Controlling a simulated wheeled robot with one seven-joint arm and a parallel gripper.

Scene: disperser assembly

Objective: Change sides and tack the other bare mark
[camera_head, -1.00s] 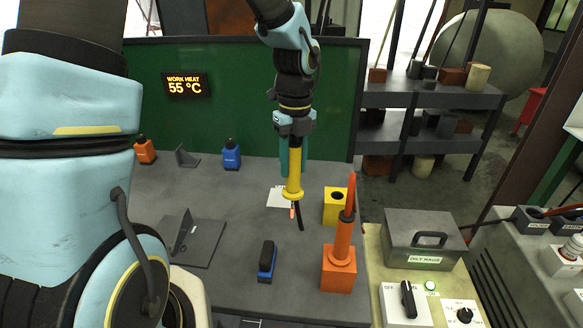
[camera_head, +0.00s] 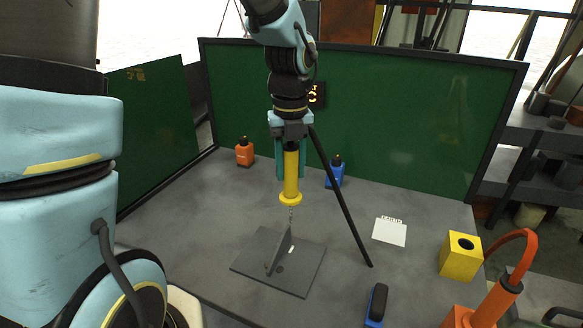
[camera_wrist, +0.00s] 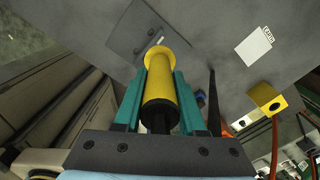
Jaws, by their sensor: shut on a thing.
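My gripper (camera_head: 291,170) is shut on a yellow tool with a flanged lower end (camera_head: 291,192). The yellow tool also shows between the teal fingers in the wrist view (camera_wrist: 160,80). It points down, with a thin tip below the flange. The workpiece is a grey flat plate (camera_head: 307,272) with an upright fin (camera_head: 279,252) across its middle. The tip is just above the fin's top end; I cannot tell whether it touches. A small pale mark (camera_head: 291,250) shows on the right side of the fin. The fin hides part of the plate's left side.
A black cable or rod (camera_head: 343,205) slants down right of my gripper. Orange (camera_head: 244,153) and blue (camera_head: 334,172) bottles stand behind. A white card (camera_head: 389,232), yellow block (camera_head: 460,257), blue-black brush (camera_head: 376,304) and orange stand (camera_head: 488,303) lie right. Green screens border the table.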

